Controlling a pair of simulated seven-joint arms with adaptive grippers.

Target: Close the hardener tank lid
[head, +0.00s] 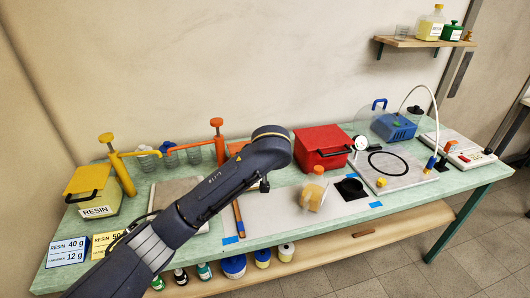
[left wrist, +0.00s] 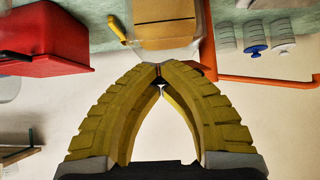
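The hardener tank is mostly hidden behind my left arm in the head view; a small orange part of it (head: 238,147) shows. In the left wrist view an orange box-like part (left wrist: 165,30), seemingly the tank or its lid, is at the top centre with a pale rim. I cannot tell how far the lid is open. My left gripper (left wrist: 160,68) has its yellow fingertips together in front of that part, with nothing clearly held; a small dark bit by the tips is unclear. The arm hides this gripper in the head view. My right gripper is in neither view.
A red box (head: 322,147) stands right of my left arm. An orange pump (head: 218,140) and cups stand behind it. The yellow-lidded resin tank (head: 97,207) is at left. An amber-coloured container (head: 314,191) stands near the front; a plate with a black ring (head: 390,170) lies right.

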